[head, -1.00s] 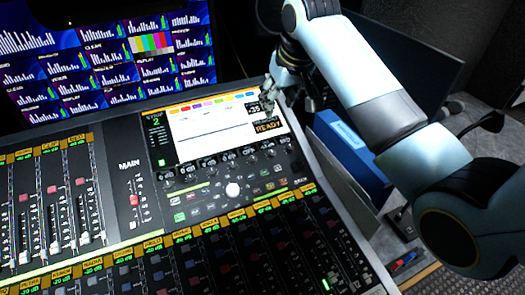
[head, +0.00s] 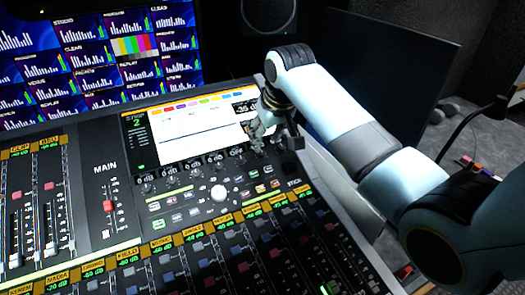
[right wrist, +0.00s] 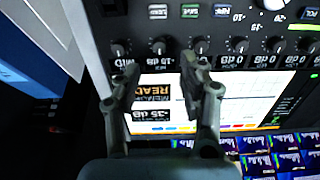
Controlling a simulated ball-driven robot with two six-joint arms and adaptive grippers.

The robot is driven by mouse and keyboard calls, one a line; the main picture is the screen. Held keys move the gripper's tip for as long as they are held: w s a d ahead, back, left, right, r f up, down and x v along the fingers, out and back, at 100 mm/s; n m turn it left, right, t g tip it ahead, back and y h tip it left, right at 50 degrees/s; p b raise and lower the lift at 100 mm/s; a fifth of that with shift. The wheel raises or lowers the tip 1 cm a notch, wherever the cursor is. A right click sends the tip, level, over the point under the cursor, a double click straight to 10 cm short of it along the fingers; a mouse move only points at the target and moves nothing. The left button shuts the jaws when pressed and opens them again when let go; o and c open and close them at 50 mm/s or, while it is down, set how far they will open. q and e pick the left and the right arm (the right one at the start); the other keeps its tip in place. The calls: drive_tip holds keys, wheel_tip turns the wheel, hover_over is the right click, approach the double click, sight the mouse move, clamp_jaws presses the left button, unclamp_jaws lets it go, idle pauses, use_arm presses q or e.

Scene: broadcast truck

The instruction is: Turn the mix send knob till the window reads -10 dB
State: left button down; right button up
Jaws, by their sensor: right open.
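The mixing console's screen (head: 190,122) shows a readout window (head: 245,107) of -35 dB. In the right wrist view the window (right wrist: 155,114) appears upside down, with READY (right wrist: 158,90) beside it. A row of small black knobs (right wrist: 237,45) runs along the screen's lower edge. I cannot tell for sure which is the mix send knob; a partly covered label beside the rightmost knob (right wrist: 120,48) seems to read MIX. My right gripper (head: 260,138) is open and empty over the right end of this row, and hides part of it. Its fingertips (right wrist: 160,66) stay short of the knobs in the picture. My left gripper is out of view.
Faders fill the console's front, with a MAIN fader (head: 108,205) at left. A wall of monitors (head: 90,60) stands behind.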

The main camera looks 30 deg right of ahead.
sight(262, 152)
drive_tip(key=x, duration=0.6)
drive_tip(key=shift+f, duration=0.15)
clamp_jaws()
